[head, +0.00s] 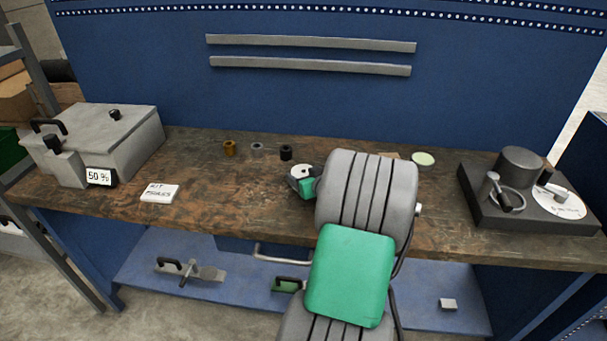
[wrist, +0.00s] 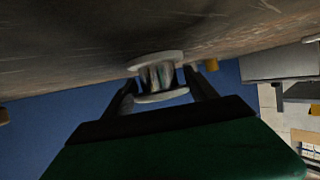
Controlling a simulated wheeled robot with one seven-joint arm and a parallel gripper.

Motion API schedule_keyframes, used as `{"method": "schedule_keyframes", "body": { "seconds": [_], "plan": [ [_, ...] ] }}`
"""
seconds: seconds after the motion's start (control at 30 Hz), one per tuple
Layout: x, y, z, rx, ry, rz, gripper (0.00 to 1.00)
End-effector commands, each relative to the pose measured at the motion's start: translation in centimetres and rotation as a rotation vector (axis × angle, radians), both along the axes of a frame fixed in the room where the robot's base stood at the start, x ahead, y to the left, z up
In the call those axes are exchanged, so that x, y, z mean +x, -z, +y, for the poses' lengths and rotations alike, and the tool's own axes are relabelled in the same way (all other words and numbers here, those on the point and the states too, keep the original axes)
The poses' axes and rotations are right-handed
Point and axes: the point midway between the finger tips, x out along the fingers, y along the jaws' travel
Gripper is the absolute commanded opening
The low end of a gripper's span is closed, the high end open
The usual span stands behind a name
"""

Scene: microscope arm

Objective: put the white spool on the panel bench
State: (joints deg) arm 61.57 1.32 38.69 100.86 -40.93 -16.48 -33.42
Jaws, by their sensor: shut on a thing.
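The panel bench (head: 210,190) has a worn brown top. The spool is at or just above this top; I cannot tell whether it touches. My arm hides the bench to the right.
A brown ring (head: 229,148), a grey ring (head: 257,146) and a black spool-like piece (head: 286,153) stand behind. A white card (head: 160,193) and a grey box (head: 110,140) are left. A pale green disc (head: 423,159) and dark apparatus (head: 520,205) are right.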

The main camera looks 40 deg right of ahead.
Motion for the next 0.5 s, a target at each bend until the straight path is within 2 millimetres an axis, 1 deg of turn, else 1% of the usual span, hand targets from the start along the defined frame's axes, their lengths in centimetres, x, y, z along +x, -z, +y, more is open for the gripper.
{"method": "schedule_keyframes", "body": {
  "seconds": [0.13,0.27,0.3,0.5],
  "plan": [
    [0.01,-0.14,-0.01,-0.002,0.0,-0.002,0.17],
    [0.01,0.3,0.0,-0.001,0.0,-0.001,0.17],
    [-0.01,0.22,0.0,-0.001,0.0,-0.001,0.68],
    [-0.02,0.15,0.02,-0.001,0.0,0.0,0.84]
  ]
}}
